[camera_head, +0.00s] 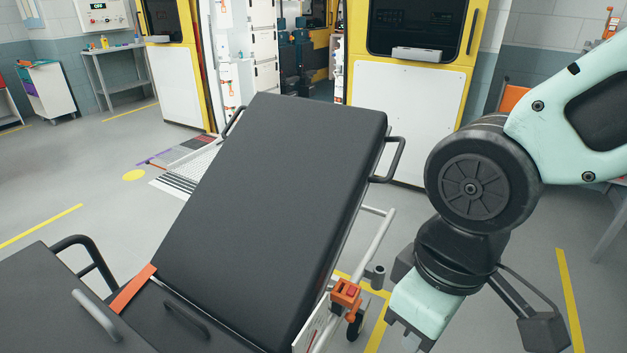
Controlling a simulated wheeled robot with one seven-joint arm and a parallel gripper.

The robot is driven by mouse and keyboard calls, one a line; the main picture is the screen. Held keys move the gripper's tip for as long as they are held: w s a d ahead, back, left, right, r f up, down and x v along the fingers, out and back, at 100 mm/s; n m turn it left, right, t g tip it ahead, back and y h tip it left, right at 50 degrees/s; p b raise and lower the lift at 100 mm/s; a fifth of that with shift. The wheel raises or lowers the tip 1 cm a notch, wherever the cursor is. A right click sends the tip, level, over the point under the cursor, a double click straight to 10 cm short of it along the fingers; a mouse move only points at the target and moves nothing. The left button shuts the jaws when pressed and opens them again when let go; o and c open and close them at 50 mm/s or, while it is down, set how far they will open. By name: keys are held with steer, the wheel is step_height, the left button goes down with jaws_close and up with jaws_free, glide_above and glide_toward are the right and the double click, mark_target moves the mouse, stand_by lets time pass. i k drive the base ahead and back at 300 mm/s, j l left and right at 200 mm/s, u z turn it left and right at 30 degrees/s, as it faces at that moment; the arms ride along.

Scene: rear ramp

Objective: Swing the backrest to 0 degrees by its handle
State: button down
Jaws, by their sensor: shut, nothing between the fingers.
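The backrest (275,190) is a dark grey padded panel of a stretcher, raised at a tilt, with its upper end toward the vehicle. A black loop handle (400,160) sticks out from its upper right edge, and another loop (232,122) shows at its upper left. My gripper (408,325) is at the lower right, below my black wrist, to the right of the backrest and apart from the right loop handle. It is shut and holds nothing. Its fingertips are hard to make out near the bottom edge.
The flat stretcher section (45,300) with its side rail (85,255) lies at lower left. An orange latch (345,292) and pale frame tube (370,245) are beside the backrest. The yellow-edged vehicle (410,115) stands behind. The floor at left is open.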

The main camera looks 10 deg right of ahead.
mark_target(257, 245)
steer(key=i+l, duration=0.25)
steer(key=i, duration=0.15)
steer(key=i+l, duration=0.3)
steer(key=i, duration=0.1)
